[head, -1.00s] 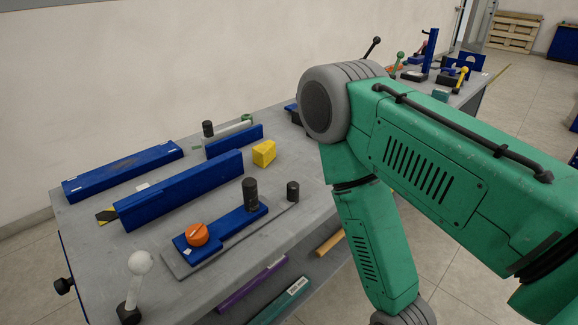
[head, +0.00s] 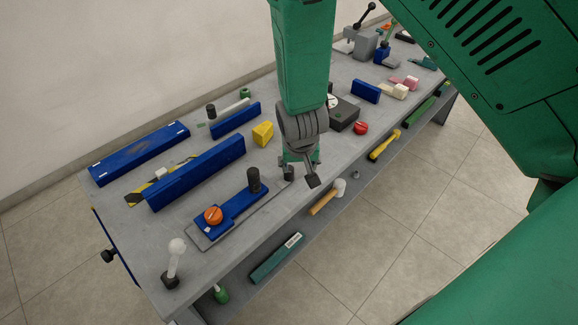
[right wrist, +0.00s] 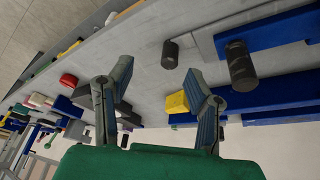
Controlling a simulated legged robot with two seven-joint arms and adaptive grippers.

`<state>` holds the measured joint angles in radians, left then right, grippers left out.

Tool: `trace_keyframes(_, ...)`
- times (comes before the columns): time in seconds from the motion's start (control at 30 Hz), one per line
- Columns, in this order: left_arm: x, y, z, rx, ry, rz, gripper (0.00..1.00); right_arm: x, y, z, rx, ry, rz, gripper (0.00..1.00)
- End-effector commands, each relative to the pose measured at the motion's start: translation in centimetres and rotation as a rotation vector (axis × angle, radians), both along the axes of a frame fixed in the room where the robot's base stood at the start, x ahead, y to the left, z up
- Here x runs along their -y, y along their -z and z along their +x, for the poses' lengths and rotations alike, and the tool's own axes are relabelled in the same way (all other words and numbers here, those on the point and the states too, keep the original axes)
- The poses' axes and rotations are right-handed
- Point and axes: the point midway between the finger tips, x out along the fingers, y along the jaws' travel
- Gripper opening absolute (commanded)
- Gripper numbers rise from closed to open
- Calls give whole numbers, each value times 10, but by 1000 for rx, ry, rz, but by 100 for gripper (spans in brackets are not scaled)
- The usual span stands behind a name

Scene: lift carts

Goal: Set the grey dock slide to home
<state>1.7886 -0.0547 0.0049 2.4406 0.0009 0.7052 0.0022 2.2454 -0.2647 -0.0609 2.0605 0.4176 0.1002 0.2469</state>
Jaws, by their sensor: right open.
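A blue slide block (head: 241,206) with an orange knob (head: 213,215) and a black post (head: 254,180) lies on a grey base plate (head: 270,198) near the table's front edge. A short black peg (head: 289,173) stands at the plate's right end. Behind, a pale grey bar (head: 231,110) has a dark knob (head: 211,111); I cannot tell which is the grey dock slide. My right gripper (head: 310,178) is above the table beside the peg. In the right wrist view it is open and empty (right wrist: 160,84), with the post (right wrist: 240,66) and peg (right wrist: 170,54) beyond its fingers. My left gripper is not in view.
Long blue rails (head: 196,173) and a yellow block (head: 263,133) stand behind the slide. A white-ball lever (head: 175,263) stands at the near left corner. Tools lie on the lower shelf.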

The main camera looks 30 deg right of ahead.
Motion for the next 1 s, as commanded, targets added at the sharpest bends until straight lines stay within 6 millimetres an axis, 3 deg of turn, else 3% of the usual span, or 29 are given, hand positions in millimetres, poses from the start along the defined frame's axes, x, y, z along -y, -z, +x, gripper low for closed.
trace_keyframes(0.03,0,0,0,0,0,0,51,-5,-15,14,27,18,6,46)
trace_keyframes(0.1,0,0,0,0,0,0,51,-9,-25,23,42,39,15,46)
trace_keyframes(0.23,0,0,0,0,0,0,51,-9,-21,29,45,50,21,46)
trace_keyframes(0.7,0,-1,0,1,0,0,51,9,65,58,44,49,20,46)
trace_keyframes(1.0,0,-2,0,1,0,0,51,15,96,70,47,47,19,46)
